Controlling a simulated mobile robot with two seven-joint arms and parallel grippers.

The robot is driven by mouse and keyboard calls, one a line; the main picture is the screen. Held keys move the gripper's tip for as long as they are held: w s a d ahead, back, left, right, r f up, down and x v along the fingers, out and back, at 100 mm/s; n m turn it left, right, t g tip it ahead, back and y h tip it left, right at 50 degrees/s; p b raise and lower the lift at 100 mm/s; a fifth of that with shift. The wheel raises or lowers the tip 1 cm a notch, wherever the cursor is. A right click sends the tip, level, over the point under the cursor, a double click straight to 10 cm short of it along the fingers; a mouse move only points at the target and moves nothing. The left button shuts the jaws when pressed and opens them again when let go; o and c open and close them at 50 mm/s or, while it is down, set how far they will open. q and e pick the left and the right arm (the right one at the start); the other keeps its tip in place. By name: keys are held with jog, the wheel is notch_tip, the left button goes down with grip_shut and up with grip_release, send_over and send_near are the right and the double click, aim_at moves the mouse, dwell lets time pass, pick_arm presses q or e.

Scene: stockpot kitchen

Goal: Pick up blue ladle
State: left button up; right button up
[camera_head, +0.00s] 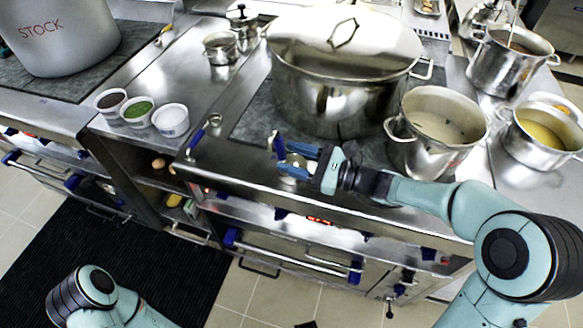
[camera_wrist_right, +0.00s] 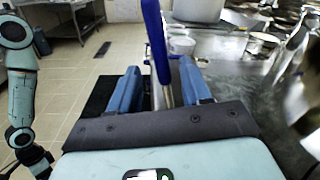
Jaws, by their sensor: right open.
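The blue ladle (camera_head: 278,146) shows in the head view as a short blue handle at the fingertips of my right gripper (camera_head: 284,160), above the counter's front edge. In the right wrist view the ladle's blue handle (camera_wrist_right: 156,40) stands nearly upright, with a metal shaft below it. The handle lies in line with the gap between the blue fingers of the right gripper (camera_wrist_right: 167,88), which are apart. I see no contact with either finger. The ladle's bowl is hidden or unclear. My left arm shows at the lower left, but its gripper is out of view.
A large lidded stockpot (camera_head: 335,95) stands behind the gripper. An open pot (camera_head: 420,155) is close to my right forearm, with a yellow-filled pot (camera_head: 540,140) beyond. Small bowls (camera_head: 170,120) sit to the left. Another blue-and-metal item (camera_head: 196,141) lies near the counter edge.

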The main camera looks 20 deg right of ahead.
aim_at(286, 155)
jog(key=x, duration=0.3)
jog(key=shift+w, duration=0.2)
grip_shut()
dwell(1.3)
